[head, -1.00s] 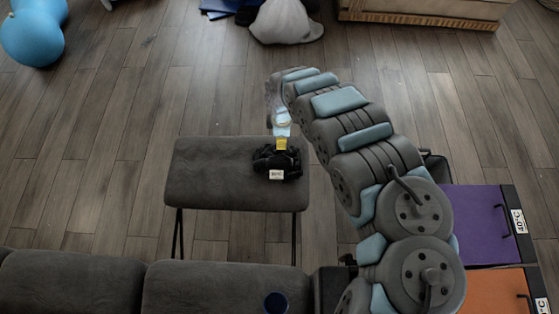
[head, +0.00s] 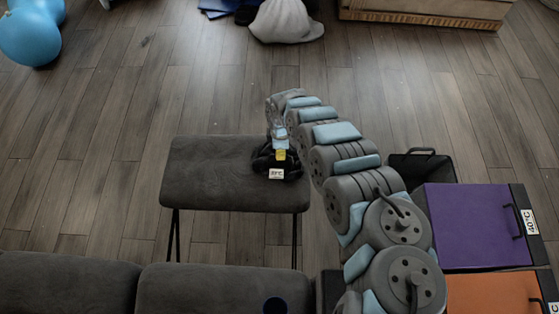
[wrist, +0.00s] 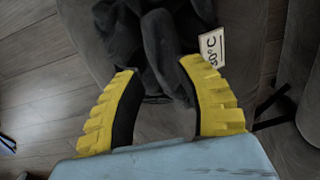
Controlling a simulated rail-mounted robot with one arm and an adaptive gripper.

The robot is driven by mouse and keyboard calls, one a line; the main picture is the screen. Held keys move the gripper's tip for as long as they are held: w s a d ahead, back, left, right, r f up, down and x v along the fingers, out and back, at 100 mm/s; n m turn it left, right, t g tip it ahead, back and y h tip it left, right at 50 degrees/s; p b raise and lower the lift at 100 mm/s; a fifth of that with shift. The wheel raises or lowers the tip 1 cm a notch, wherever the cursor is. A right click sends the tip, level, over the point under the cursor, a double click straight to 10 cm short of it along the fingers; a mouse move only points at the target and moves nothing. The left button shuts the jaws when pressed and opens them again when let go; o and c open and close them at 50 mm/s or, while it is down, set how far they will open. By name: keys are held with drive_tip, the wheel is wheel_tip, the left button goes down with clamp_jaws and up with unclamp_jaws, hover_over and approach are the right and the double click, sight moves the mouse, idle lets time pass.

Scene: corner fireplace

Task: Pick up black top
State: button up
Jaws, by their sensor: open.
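The black top (head: 289,160) lies crumpled on the right part of a grey padded bench, with a white temperature tag (head: 276,174) at its front. In the wrist view the black top (wrist: 150,40) spreads ahead of and between the finger ends, and its tag (wrist: 212,45) stands by the right finger. My gripper (head: 281,155), with yellow ribbed fingers, is over the top in the head view. In the wrist view my gripper (wrist: 157,75) is open, with cloth partly between the fingertips. Whether the fingers touch the cloth I cannot tell.
The grey bench (head: 205,180) is bare on its left. A grey sofa (head: 65,285) runs along the front. A black bin (head: 430,165), a purple box (head: 470,225) and an orange box (head: 490,295) stand at right.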

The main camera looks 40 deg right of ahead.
drive_tip(key=f, duration=0.1)
drive_tip(key=f+b, duration=0.2)
drive_tip(key=shift+a+f, duration=0.25)
drive_tip(key=shift+a, duration=0.05)
drive_tip(key=shift+f+b, duration=0.35)
drive_tip(key=shift+f, duration=0.35)
clamp_jaws()
